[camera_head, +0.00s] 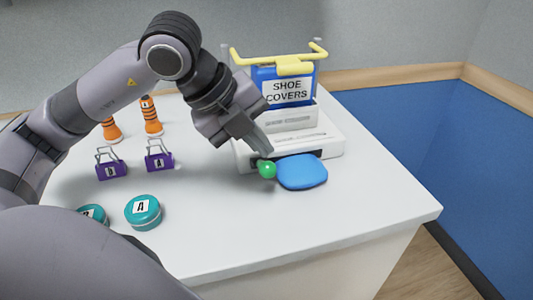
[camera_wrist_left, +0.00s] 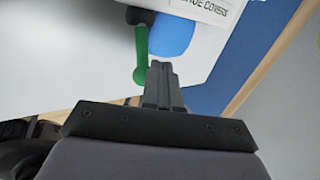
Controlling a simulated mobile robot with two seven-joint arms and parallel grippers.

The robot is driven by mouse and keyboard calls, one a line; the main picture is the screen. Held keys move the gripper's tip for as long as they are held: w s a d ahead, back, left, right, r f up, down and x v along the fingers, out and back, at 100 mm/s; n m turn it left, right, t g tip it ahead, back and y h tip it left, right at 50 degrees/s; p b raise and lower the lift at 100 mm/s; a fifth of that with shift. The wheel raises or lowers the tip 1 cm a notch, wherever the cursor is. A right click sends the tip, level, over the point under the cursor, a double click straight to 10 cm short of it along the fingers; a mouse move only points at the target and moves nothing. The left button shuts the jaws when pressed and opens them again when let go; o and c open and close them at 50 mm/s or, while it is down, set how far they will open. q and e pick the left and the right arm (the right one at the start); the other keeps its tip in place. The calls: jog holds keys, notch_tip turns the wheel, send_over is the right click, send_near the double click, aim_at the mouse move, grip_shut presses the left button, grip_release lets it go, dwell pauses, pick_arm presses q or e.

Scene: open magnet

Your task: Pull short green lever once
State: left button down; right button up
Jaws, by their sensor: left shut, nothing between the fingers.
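The short green lever (camera_head: 267,169) shows in the head view as a round green knob at the front of a white device, just left of a blue pad (camera_head: 301,172). In the left wrist view the lever (camera_wrist_left: 141,48) shows as a green stem with a rounded end. My left gripper (camera_head: 266,151) is shut and empty, with its fingertips just behind and above the knob. In the left wrist view the fingertips (camera_wrist_left: 161,66) lie right beside the lever's end; I cannot tell whether they touch it. My right gripper is not in view.
The white device (camera_head: 325,143) carries a blue "SHOE COVERS" box (camera_head: 284,88) under a yellow bar (camera_head: 280,61). Purple clips (camera_head: 159,160), orange striped posts (camera_head: 152,116) and teal round tins (camera_head: 143,212) stand to the left. The table's front right is clear.

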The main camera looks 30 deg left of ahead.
pick_arm(q)
jog(key=shift+w+a+r, duration=0.15)
jog(key=shift+a+r, duration=0.05)
jog(key=shift+r, duration=0.3)
jog(key=shift+r+p, duration=0.1)
jog(key=shift+p, duration=0.2)
jog(key=r+p, duration=0.1)
jog(key=w+a+r+p, duration=0.1)
jog(key=a+r+p, duration=0.1)
jog(key=r, duration=0.1)
jog(key=shift+w+r, duration=0.1)
jog(key=shift+w, duration=0.2)
dwell(0.6)
